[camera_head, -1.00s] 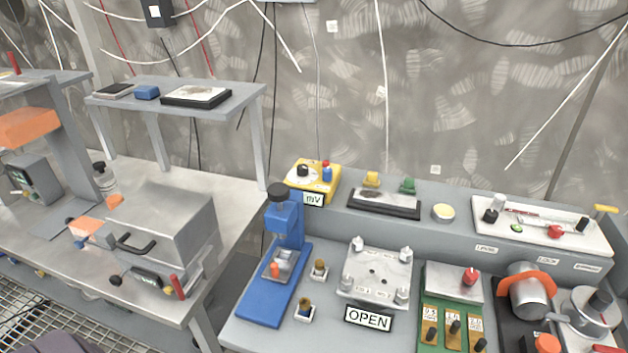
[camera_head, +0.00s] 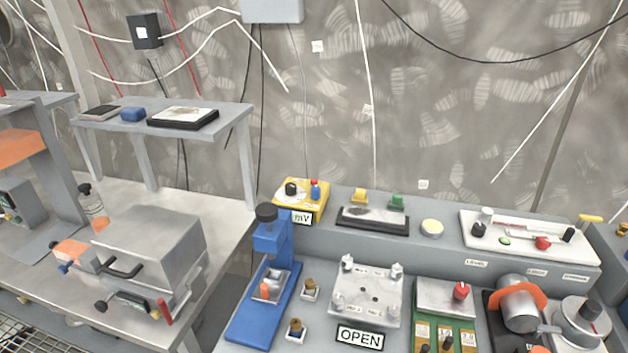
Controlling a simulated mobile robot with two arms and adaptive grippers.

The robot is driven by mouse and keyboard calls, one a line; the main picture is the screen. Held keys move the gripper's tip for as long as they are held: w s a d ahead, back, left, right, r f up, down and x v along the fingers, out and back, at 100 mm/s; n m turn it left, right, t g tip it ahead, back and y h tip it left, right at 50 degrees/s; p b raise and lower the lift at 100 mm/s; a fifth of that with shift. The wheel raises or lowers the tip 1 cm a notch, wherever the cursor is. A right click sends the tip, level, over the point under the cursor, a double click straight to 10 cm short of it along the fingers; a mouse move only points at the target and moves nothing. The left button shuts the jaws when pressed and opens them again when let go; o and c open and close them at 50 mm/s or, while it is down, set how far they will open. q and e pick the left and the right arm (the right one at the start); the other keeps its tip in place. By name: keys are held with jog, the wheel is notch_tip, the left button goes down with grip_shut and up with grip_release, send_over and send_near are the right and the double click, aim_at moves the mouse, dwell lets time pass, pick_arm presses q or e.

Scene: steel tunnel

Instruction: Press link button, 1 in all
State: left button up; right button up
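No label reading "link" is legible, so I cannot tell which control is the link button. A round cream button (camera_head: 432,228) sits on the raised back ledge of the right bench. To its right, a white panel (camera_head: 478,246) carries a small green button (camera_head: 504,240), a red knob (camera_head: 543,243) and black parts. A small label below this panel seems to read "LEVEL"; two others are too small to read. Neither of my grippers is in view.
The right bench holds a blue press-like device (camera_head: 262,300), a pale plate with corner posts (camera_head: 366,290), an "OPEN" sign (camera_head: 360,338), a green switch block (camera_head: 466,335) and a metal cylinder with an orange band (camera_head: 520,312). A grey lidded box (camera_head: 150,245) stands on the left bench.

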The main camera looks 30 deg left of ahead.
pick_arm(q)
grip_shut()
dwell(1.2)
